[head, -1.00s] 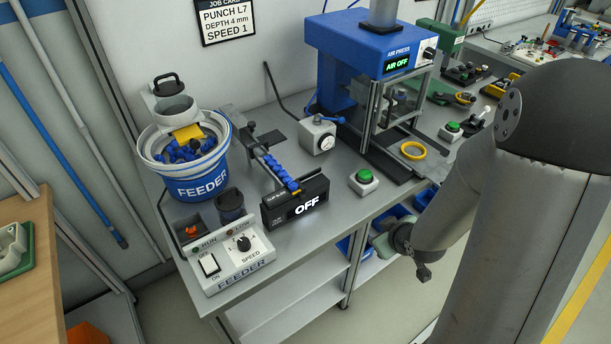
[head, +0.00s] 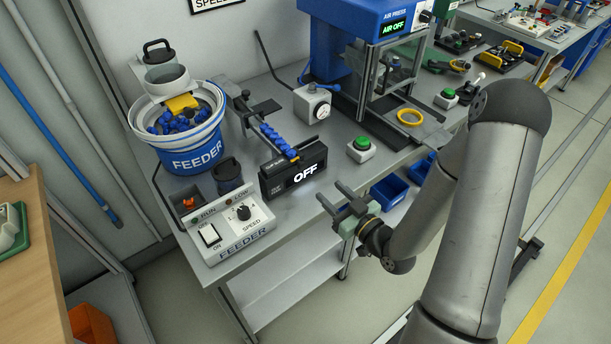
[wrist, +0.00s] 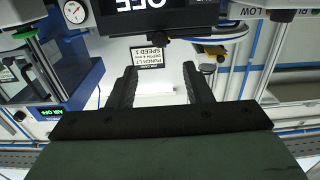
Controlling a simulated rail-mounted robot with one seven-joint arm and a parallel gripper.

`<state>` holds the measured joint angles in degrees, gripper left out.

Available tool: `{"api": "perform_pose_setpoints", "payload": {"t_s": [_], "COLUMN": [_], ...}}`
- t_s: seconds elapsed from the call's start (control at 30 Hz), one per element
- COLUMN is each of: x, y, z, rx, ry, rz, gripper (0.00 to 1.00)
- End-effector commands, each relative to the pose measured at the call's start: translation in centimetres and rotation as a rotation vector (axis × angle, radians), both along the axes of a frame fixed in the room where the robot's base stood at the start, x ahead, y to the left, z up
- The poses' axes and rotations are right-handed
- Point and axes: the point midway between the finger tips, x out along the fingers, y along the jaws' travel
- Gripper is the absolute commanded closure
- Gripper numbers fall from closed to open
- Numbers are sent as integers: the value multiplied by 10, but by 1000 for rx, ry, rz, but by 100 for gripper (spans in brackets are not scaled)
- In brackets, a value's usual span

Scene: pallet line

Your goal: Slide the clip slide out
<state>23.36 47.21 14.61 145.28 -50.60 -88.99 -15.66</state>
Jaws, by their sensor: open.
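No part is labelled as the clip slide, and I cannot tell for sure which part it is. The black box with the OFF display (head: 293,169) stands at the low end of the chute holding a row of blue parts (head: 276,140). In the upside-down wrist view the box (wrist: 155,22) lies beyond the two spread fingers (wrist: 160,70).
The feeder bowl (head: 185,163) and feeder control panel (head: 230,232) stand left. A green button (head: 361,148), a gauge box (head: 313,103) and the blue air press (head: 358,25), reading AIR OFF, stand right. Blue bins (head: 389,192) sit below the bench edge.

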Motion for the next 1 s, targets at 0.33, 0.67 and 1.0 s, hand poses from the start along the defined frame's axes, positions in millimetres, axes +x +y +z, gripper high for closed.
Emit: {"api": "perform_pose_setpoints", "payload": {"t_s": [0.33, 0.67, 1.0], "x": [19, 54, 87], "y": [14, 44, 70], "z": [-7, 2, 0], "rx": [-3, 1, 0], "ry": [-5, 1, 2], "rz": [2, 3, 1], "gripper": [55, 55, 55]}}
